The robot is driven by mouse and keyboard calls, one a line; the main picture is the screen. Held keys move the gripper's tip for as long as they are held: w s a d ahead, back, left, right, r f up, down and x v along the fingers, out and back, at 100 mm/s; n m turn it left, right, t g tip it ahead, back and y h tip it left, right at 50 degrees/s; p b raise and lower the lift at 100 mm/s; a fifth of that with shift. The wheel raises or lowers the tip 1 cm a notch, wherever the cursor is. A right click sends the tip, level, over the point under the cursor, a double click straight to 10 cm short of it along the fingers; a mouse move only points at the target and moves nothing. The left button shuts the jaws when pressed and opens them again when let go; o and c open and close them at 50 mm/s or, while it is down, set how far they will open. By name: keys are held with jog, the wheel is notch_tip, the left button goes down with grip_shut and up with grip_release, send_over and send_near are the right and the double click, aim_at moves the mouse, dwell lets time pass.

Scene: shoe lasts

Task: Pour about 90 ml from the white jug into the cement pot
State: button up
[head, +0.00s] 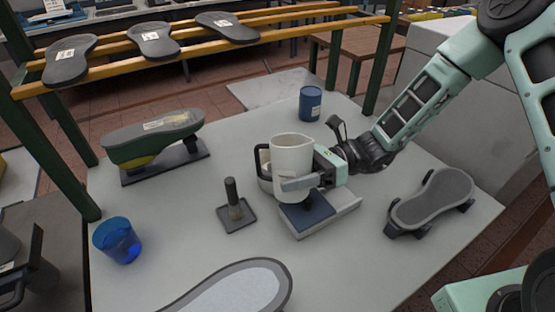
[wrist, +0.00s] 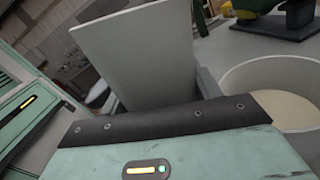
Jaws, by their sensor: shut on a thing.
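The white jug (head: 292,150) has a dark handle on its left and stands upright. My gripper (head: 303,180) is shut on the jug from the right, with grey fingers at its lower body. The jug is over a scale with a blue plate (head: 310,214); I cannot tell whether it touches it. In the wrist view, a round pale rim with cream-coloured contents, seemingly the jug (wrist: 285,77), shows at right. A dark blue labelled tin (head: 310,105) stands behind the jug, and a bright blue cup (head: 117,240) stands at front left. I cannot tell which is the cement pot.
A green shoe last (head: 152,138) is at back left, a grey one (head: 432,200) at right, and a pale sole (head: 235,290) at the front. Bare table (head: 170,215) lies between the cup and brush.

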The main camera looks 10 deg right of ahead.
jog(key=shift+s+n, duration=0.25)
jog(key=shift+n, duration=0.25)
jog(key=shift+s+r+n+h, duration=0.3)
jog(key=shift+r+n, duration=0.25)
jog(key=shift+n, duration=0.55)
jog(key=shift+p, duration=0.3)
